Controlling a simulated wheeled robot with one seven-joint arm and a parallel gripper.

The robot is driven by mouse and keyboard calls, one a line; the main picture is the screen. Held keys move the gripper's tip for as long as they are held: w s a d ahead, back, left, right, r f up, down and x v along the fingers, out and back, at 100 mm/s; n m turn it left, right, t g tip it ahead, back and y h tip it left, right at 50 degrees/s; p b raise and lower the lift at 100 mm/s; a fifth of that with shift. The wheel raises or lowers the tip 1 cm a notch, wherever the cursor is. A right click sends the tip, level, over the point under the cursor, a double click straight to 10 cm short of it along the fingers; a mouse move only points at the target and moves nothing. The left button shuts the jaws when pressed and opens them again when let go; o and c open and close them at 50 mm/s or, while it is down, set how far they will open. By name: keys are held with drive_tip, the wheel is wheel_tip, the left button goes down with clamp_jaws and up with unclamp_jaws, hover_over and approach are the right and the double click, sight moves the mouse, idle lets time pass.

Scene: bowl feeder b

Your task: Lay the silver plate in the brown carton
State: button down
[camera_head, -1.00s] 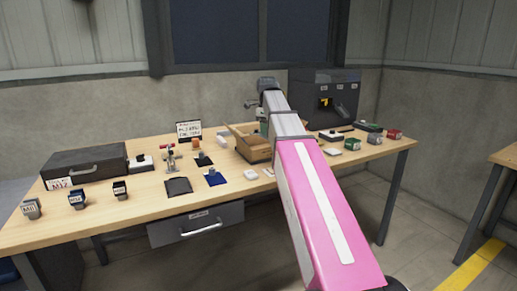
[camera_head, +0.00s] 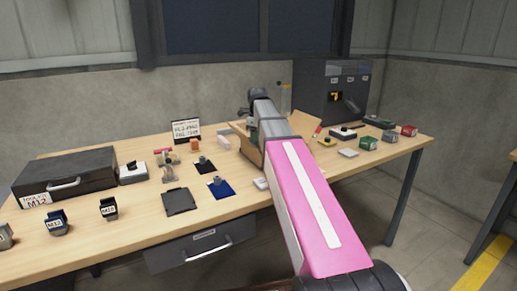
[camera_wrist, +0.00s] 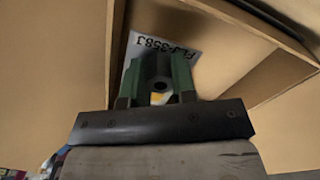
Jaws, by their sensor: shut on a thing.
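The silver plate (camera_wrist: 190,48) carries dark lettering and shows just beyond my gripper's green fingers in the wrist view. I cannot tell whether the plate touches the carton's floor. In the head view, the open carton (camera_head: 308,127) stands on the table, mostly hidden behind my pink and grey arm.
The wooden table (camera_head: 120,226) holds a dark toolbox (camera_head: 72,177), a black mat (camera_head: 179,201) and a blue mat (camera_head: 220,188) left of the carton. A dark machine (camera_head: 332,92) stands behind it. Several small red and green items stand on the right.

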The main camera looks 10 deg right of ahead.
drive_tip(key=shift+f, duration=2.55)
drive_tip(key=shift+f, duration=0.1)
drive_tip(key=c, duration=0.9)
unclamp_jaws()
wheel_tip(320, 180, up, 12)
drive_tip(key=shift+s, duration=0.15)
